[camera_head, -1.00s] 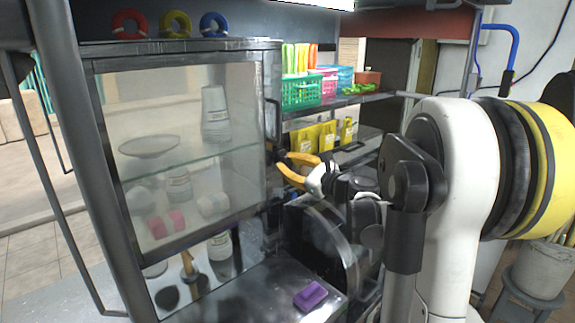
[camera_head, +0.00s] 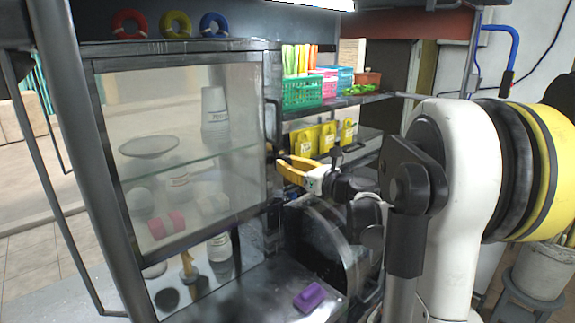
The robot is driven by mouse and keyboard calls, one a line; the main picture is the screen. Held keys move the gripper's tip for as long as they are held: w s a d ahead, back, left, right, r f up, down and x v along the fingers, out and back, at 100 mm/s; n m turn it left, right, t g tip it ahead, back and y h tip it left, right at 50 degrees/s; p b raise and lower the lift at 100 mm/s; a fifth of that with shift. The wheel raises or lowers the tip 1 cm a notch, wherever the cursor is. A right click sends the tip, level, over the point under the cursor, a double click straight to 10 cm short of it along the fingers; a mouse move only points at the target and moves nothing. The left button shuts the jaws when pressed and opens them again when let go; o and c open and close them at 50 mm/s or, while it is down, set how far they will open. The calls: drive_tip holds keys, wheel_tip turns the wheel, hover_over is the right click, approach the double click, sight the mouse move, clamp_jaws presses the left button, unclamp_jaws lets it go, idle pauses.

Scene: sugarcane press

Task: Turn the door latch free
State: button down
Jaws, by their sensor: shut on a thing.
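The glass-fronted cabinet door (camera_head: 180,150) has a dark metal frame and looks shut. A dark upright handle (camera_head: 273,120) is on its right edge. The small dark latch (camera_head: 270,151) is just below the handle, partly hidden by my gripper. My gripper (camera_head: 280,166) has yellow fingers and reaches in from the right. Its fingertips are shut on the latch at the door's right edge. The exact angle of the latch is too small and dark to tell.
Behind the glass are cups, a bowl and several other items on a shelf. Green and pink baskets (camera_head: 301,92) and yellow packets (camera_head: 318,139) stand on shelves to the right. A purple block (camera_head: 309,297) lies on the metal counter (camera_head: 250,293) below. Three coloured rings sit on top.

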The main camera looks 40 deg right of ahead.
drive_tip(key=c, duration=1.2)
unclamp_jaws()
drive_tip(key=s, duration=0.4)
drive_tip(key=s+d, duration=0.1)
drive_tip(key=s, duration=0.7)
drive_tip(key=shift+d, duration=0.3)
drive_tip(key=shift+w, duration=0.1)
